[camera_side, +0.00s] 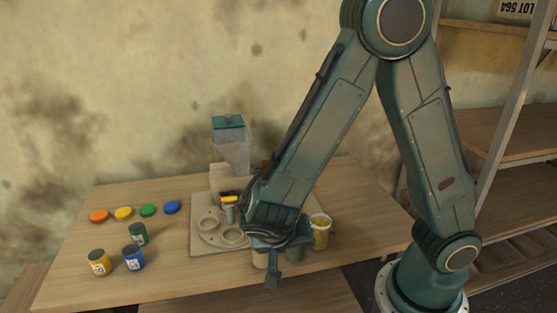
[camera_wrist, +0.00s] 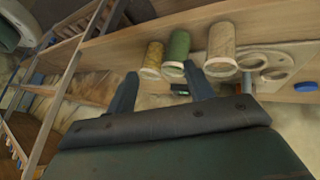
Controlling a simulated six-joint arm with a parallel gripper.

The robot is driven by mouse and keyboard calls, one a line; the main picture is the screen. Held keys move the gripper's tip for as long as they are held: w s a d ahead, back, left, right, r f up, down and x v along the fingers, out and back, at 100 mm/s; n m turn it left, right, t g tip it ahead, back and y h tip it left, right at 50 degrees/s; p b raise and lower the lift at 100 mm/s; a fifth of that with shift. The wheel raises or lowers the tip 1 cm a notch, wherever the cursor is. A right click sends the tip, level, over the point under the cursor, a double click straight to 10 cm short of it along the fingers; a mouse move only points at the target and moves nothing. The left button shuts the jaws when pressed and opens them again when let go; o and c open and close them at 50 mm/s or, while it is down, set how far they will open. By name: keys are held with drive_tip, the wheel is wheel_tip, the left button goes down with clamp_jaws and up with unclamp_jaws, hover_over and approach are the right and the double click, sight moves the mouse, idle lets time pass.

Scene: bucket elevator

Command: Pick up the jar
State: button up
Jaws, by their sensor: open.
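My gripper (camera_wrist: 161,72) is open and empty, its two fingers apart in the wrist view. In the side view my gripper (camera_side: 271,268) hangs at the table's front, partly covering three open containers. The yellow one (camera_side: 321,234) stands to its right. The green one (camera_side: 291,250) and a pale one (camera_side: 260,259) are partly hidden. In the wrist view the yellow (camera_wrist: 152,60) and green (camera_wrist: 177,52) containers lie beyond the fingertips, with the pale one (camera_wrist: 221,48) to the right. Labelled yellow (camera_side: 99,263), blue (camera_side: 133,259) and green (camera_side: 138,234) jars stand at the left.
Orange (camera_side: 99,216), yellow (camera_side: 123,213), green (camera_side: 148,210) and blue (camera_side: 172,207) lids lie in a row behind the jars. A pale plate (camera_side: 203,240) with round recesses and a hopper (camera_side: 231,150) stand mid-table. Shelving (camera_side: 505,140) is at the right.

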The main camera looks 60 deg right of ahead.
sight(294, 251)
wheel_tip(294, 251, down, 9)
drive_tip(key=a+m+t+h, duration=0.1)
drive_tip(key=m+t+h, duration=0.1)
drive_tip(key=t+h, duration=0.3)
drive_tip(key=shift+a+t+h, duration=0.2)
drive_tip(key=shift+t+h, duration=0.1)
drive_tip(key=shift+h, duration=0.2)
drive_tip(key=shift+s+f, duration=0.1)
drive_tip(key=shift+f, duration=0.05)
drive_tip(key=shift+x, duration=4.3)
drive_tip(key=shift+d, duration=0.15)
drive_tip(key=shift+x, duration=2.5)
drive_tip(key=shift+c, duration=0.2)
drive_tip(key=c, duration=0.7)
